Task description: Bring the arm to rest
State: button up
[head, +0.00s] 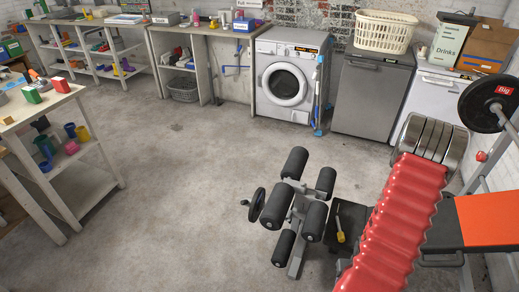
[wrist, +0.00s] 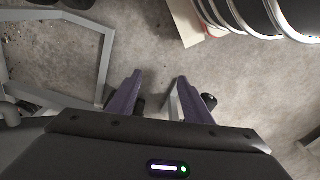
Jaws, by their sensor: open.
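My gripper (wrist: 158,76) shows in the wrist view with its two purple fingers spread apart. Nothing is held between them. Grey concrete floor (wrist: 140,45) lies beyond the fingertips. Grey metal frame bars show at the left and behind the fingers. I cannot make out the gripper in the head view.
A leg-exercise stand with black rollers (head: 297,163) is on the floor at centre right. A barbell plate (head: 491,102) is at the right. A washing machine (head: 291,76) and dark grey cabinet (head: 372,98) line the back. Shelves (head: 70,160) stand left. The middle floor is clear.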

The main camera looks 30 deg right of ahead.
jog(key=w+a+r, duration=0.3)
jog(key=a+r, duration=0.1)
jog(key=r, duration=0.4)
jog(key=w+a+r+g, duration=0.1)
jog(key=w+a+r, duration=0.15)
jog(key=r, duration=0.65)
jog(key=w+a+r, duration=0.2)
jog(key=a+r, duration=0.2)
jog(key=r, duration=0.4)
jog(key=w+a+r+n+t, duration=0.1)
jog(key=a+r+n+t, duration=0.5)
jog(key=a+r, duration=1.6)
jog(key=shift+w+a+r+n+y, duration=0.3)
jog(key=shift+w+a+r+n, duration=0.15)
jog(key=shift+r, duration=0.5)
jog(key=shift+d, duration=0.1)
